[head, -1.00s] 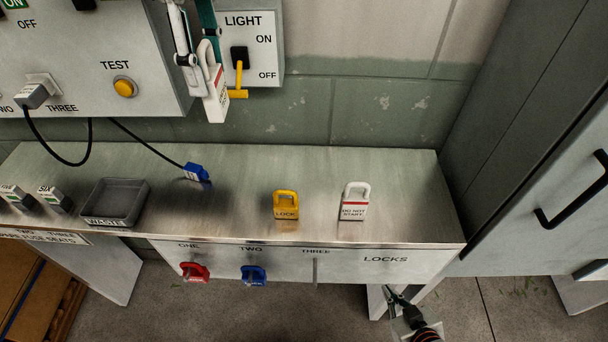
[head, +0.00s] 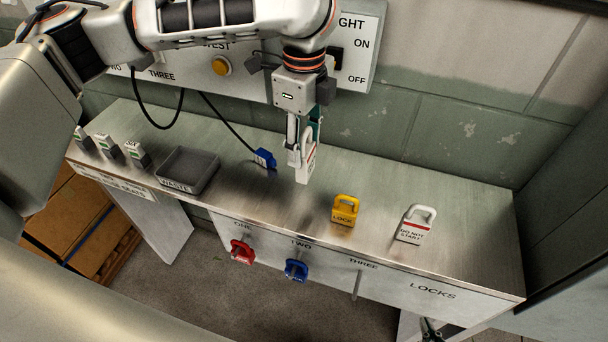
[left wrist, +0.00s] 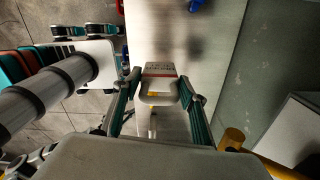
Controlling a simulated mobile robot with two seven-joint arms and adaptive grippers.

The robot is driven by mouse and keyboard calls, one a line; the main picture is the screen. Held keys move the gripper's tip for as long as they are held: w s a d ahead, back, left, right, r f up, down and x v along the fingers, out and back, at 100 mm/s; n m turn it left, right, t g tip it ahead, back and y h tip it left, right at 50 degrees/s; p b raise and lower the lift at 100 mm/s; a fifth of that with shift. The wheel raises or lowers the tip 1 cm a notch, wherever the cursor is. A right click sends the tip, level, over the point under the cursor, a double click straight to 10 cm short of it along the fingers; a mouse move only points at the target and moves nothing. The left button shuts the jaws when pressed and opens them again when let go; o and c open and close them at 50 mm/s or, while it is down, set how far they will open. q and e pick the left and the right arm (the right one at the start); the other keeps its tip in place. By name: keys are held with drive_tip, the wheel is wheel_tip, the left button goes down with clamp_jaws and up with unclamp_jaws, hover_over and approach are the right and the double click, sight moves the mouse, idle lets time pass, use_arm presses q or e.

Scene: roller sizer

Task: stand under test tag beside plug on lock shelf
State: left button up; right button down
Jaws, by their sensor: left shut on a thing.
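My left gripper (head: 302,148) is shut on a white tag (head: 307,163) with a red band and a loop at its top. It holds the tag upright above the back part of the metal lock shelf (head: 380,190), in front of the wall. In the left wrist view the tag (left wrist: 158,70) sits between the two teal fingers; its lettering is too small to read. The blue plug (head: 264,158) lies on the shelf just left of the tag, its black cable running up to the panel. My right gripper (head: 430,328) barely shows at the bottom edge; its fingers are unclear.
A yellow lock (head: 345,211) and a white "DO NOT START" tag (head: 415,226) stand on the shelf to the right. A grey waste tray (head: 188,170) is to the left. Red (head: 242,252) and blue (head: 296,270) pieces hang on the front.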

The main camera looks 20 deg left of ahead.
sight(304, 156)
use_arm(q)
wheel_tip(304, 156, down, 10)
drive_tip(key=shift+r, duration=0.1)
idle(0.4)
drive_tip(key=o, duration=1.2)
drive_tip(key=shift+c, duration=0.2)
wheel_tip(304, 156, up, 6)
drive_tip(key=shift+r, duration=0.75)
